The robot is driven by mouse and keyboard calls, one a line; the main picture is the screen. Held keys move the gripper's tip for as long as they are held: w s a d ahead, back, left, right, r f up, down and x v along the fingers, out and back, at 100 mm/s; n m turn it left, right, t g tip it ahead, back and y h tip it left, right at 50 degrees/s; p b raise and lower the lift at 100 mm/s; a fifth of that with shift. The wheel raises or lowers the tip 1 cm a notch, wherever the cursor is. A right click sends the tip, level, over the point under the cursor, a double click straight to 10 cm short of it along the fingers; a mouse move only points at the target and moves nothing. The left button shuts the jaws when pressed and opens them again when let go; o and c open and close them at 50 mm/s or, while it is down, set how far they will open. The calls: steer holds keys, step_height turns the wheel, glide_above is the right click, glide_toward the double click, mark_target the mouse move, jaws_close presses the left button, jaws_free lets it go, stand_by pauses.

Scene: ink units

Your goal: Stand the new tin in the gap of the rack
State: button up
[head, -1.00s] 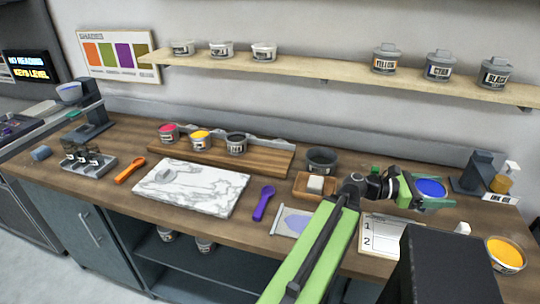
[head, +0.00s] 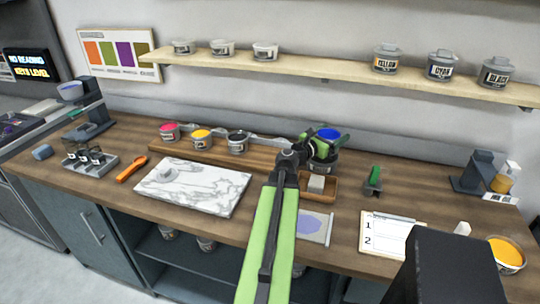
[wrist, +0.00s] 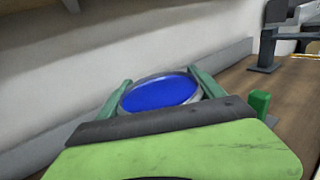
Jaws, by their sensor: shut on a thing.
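In the wrist view the tin (wrist: 160,93) sits between the two green fingers (wrist: 158,80) and looks about upright. The wooden rack (head: 205,154) bears a pink tin (head: 169,132), a yellow tin (head: 201,138) and a dark tin (head: 238,143).
A marble slab (head: 192,188) lies before the rack. A green-handled tool (head: 374,178) stands right. The shelf (head: 340,70) with tins runs above.

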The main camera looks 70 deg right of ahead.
steer(key=w+d+f+n+t+b, duration=0.1)
steer(key=w+f+b, duration=0.1)
steer(key=w, duration=0.6)
steer(key=w+d+f+n+t+h+b, duration=0.1)
steer(key=w+f+t+b, duration=0.1)
steer(key=w, duration=0.6)
steer(key=w+d+f+n+t+b, duration=0.1)
steer(key=w+f+b, duration=0.1)
steer(key=w, duration=0.6)
steer(key=shift+d+f+h+b, duration=0.3)
steer(key=shift+d+f+b, duration=0.1)
steer(key=shift+b, duration=0.05)
step_height(320, 180, down, 4)
steer(key=b, duration=0.4)
steer(key=shift+f, duration=0.2)
steer(key=shift+r, duration=0.25)
steer(key=shift+f, duration=0.2)
steer(key=o, duration=2)
steer(key=shift+r, duration=0.2)
